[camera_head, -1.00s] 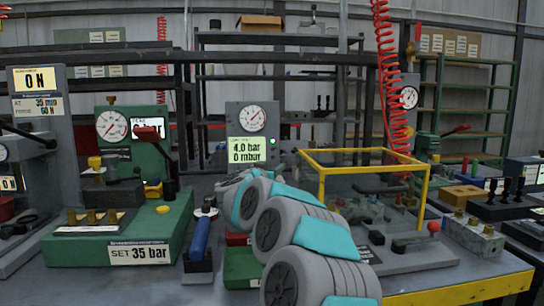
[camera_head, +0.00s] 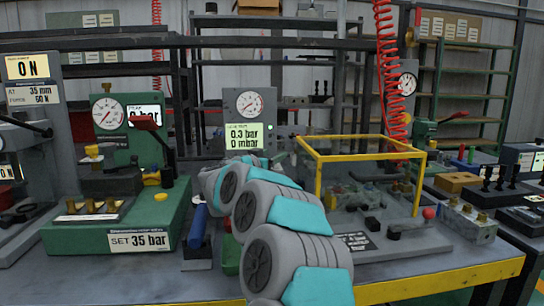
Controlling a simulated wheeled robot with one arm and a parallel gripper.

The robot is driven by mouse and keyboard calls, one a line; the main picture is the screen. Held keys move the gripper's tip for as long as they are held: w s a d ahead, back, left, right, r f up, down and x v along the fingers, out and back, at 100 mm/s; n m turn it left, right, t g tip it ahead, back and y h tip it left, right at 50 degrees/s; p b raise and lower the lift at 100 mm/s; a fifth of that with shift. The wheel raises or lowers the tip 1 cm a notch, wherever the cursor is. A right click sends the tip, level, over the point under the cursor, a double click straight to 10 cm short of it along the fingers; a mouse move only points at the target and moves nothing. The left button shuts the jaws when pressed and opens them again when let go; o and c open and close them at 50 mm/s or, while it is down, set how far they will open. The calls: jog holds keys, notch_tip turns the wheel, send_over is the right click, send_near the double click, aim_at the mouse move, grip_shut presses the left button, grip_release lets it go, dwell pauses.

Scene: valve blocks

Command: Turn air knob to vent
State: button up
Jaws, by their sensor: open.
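A grey panel (camera_head: 250,101) with a round gauge stands behind my arm. Its lit display (camera_head: 246,136) reads 0.3 bar and 0 mbar. A small green light shows beside the display. I cannot make out the air knob; my grey and teal arm covers the area below the display. The arm reaches from the bottom middle up toward the panel. Its far end is hidden behind its own links, so my gripper does not show, nor whether it touches anything.
A yellow frame (camera_head: 320,179) stands right of my arm over a fixture with a red ball-ended lever (camera_head: 429,213). A green press base (camera_head: 110,225) marked SET 35 bar and a blue handle (camera_head: 198,228) are at left. The yellow-striped bench edge (camera_head: 440,284) is in front.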

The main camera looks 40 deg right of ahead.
jog(key=v, duration=0.7)
jog(key=shift+s+a, duration=0.15)
jog(key=shift+a, duration=0.25)
